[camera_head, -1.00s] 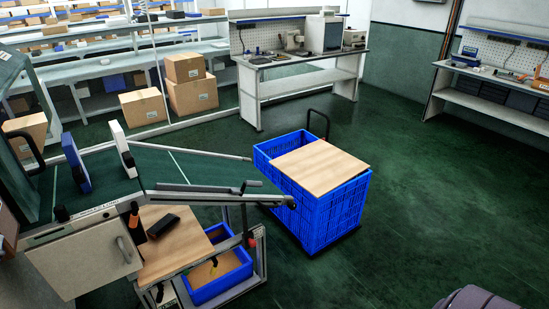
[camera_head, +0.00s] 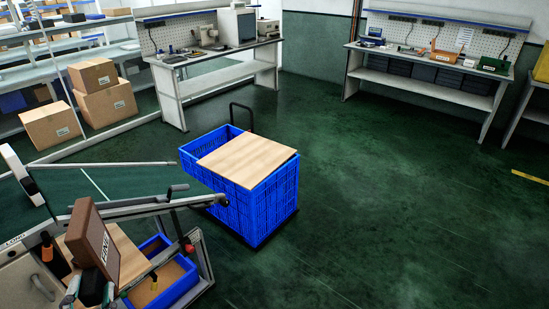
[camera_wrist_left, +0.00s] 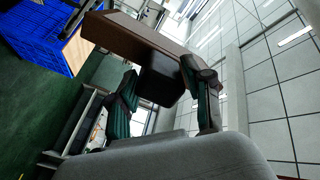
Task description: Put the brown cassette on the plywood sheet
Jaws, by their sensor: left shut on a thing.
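The brown cassette (camera_head: 95,243) is at the lower left of the head view, tilted and held up in front of the conveyor end. My left gripper (camera_head: 90,290) is shut on a dark block on the cassette. In the left wrist view, the cassette (camera_wrist_left: 140,38) extends beyond my left fingers (camera_wrist_left: 162,95), which close on its dark block. The plywood sheet (camera_head: 247,160) lies bare across the top of a blue crate, to the right of and beyond the cassette. A corner of the sheet (camera_wrist_left: 75,50) shows in the wrist view. My right gripper is out of view.
The blue crate (camera_head: 262,212) stands on the floor with a black handle behind it. The conveyor (camera_head: 90,190) reaches close to its left side. A second blue crate (camera_head: 178,285) sits below the conveyor. Open green floor (camera_head: 400,210) lies to the right.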

